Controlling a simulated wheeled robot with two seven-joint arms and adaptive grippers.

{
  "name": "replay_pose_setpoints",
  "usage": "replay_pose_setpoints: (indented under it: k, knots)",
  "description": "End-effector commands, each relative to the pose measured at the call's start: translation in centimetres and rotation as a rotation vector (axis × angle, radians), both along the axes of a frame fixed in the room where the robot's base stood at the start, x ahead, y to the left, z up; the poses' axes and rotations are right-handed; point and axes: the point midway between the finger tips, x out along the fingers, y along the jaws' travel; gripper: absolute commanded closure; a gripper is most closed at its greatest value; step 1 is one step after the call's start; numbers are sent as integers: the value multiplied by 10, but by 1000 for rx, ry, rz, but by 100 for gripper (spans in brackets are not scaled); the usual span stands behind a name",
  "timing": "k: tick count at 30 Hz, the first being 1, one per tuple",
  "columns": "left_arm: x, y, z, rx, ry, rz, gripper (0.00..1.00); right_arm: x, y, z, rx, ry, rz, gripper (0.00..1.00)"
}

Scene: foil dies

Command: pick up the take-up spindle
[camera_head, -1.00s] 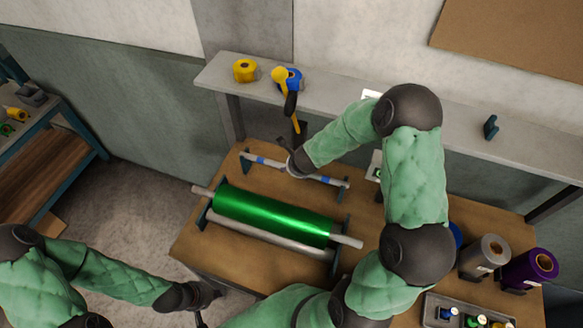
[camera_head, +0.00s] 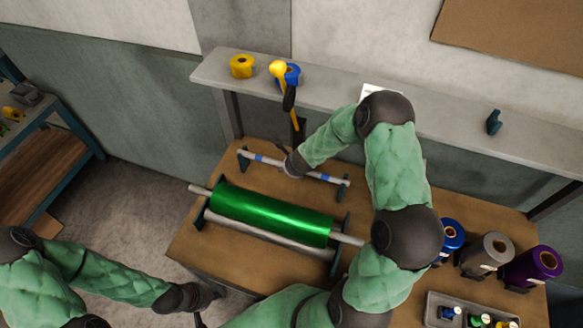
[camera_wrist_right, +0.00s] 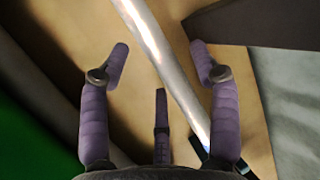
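The take-up spindle (camera_head: 325,178) is a thin grey rod with blue bands. It lies across two dark upright stands at the back of the bench in the head view. My right gripper is over its middle, mostly hidden by my own wrist there. In the right wrist view my right gripper (camera_wrist_right: 160,62) is open, fingers spread either side of the shiny spindle (camera_wrist_right: 150,35), which runs slantwise between them; contact cannot be told. My left gripper (camera_head: 206,302) is low at the bottom left of the head view, away from the spindle, small and dark.
A green foil roll (camera_head: 270,216) lies in front of the spindle, with a grey roller below it. A shelf (camera_head: 340,82) with tape rolls runs behind. Blue, grey and purple spools (camera_head: 532,266) and a tray (camera_head: 432,308) are at the bench's right.

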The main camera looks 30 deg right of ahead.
Motion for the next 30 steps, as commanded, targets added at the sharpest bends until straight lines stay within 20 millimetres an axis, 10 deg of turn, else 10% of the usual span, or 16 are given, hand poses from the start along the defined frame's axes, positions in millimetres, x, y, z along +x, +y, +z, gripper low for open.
replay_pose_setpoints:
  k: [6,19,30]
  knots:
    - [0,0,0,0,0,0,100,0,0,0,0,0,0,100]
    - [0,0,5,0,0,0,100,1,-1,12,-1,-4,-2,100]
    - [0,0,28,0,0,0,100,-22,31,81,-1,-5,3,100]
